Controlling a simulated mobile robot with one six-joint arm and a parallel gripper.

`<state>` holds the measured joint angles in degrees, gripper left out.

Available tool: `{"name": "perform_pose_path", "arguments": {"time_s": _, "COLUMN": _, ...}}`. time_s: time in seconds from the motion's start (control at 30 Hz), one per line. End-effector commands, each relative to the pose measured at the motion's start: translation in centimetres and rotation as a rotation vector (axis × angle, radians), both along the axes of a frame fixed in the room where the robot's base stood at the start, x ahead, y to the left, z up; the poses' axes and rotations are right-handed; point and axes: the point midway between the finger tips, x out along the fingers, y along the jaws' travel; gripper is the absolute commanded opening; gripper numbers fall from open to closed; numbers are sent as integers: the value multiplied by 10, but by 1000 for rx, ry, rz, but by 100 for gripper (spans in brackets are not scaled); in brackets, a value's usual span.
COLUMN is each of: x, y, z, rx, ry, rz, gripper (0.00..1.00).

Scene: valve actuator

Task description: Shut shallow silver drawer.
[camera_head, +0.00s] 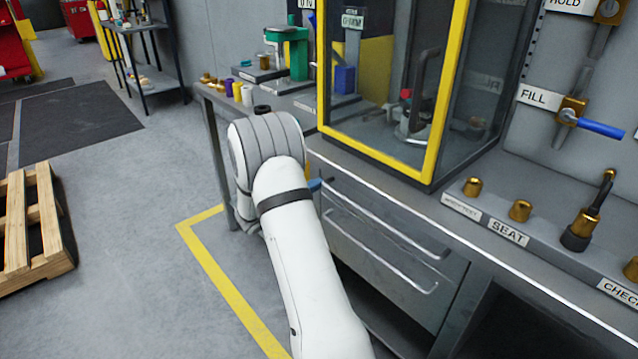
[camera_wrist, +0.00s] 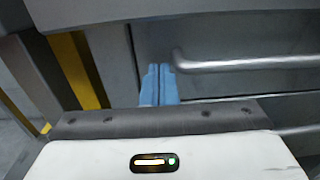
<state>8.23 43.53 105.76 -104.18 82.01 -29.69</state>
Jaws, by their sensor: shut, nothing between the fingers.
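The shallow silver drawer (camera_head: 388,212) is the upper of two grey drawers under the bench top, with a long bar handle across its front. Its handle (camera_wrist: 250,64) also shows in the wrist view. I cannot tell how far the drawer stands out from the bench. My gripper (camera_wrist: 158,84) is shut and empty, its blue fingertips together just left of the handle's left end, near the drawer front. Whether they touch it I cannot tell. In the head view my arm hides most of the gripper; only a bit of blue (camera_head: 320,184) shows.
A deeper lower drawer (camera_head: 375,265) with its own bar handle sits below. The bench top (camera_head: 400,180) overhangs above, carrying a yellow-framed clear enclosure (camera_head: 440,90) and several brass fittings. A wooden pallet (camera_head: 35,225) lies at the left; the floor between is clear.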

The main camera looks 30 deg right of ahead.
Motion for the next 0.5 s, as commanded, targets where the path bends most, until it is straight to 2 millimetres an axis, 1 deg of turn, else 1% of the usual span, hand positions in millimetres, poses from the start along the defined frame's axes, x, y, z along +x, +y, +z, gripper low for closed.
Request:
{"name": "perform_pose_path", "arguments": {"time_s": 0.03, "x": 0, "y": 13, "z": 0, "rx": 1, "ry": 1, "rz": 7, "gripper": 0}}
{"name": "perform_pose_path", "arguments": {"time_s": 0.1, "x": -1, "y": 31, "z": 1, "rx": 0, "ry": 3, "rz": 9, "gripper": 0}}
{"name": "perform_pose_path", "arguments": {"time_s": 0.2, "x": -4, "y": 57, "z": 0, "rx": 1, "ry": 2, "rz": 12, "gripper": 0}}
{"name": "perform_pose_path", "arguments": {"time_s": 0.3, "x": -7, "y": 80, "z": 0, "rx": 1, "ry": 2, "rz": 13, "gripper": 0}}
{"name": "perform_pose_path", "arguments": {"time_s": 0.4, "x": -10, "y": 98, "z": 0, "rx": 1, "ry": 3, "rz": 11, "gripper": 0}}
{"name": "perform_pose_path", "arguments": {"time_s": 0.5, "x": -13, "y": 110, "z": -1, "rx": 2, "ry": 3, "rz": 9, "gripper": 0}}
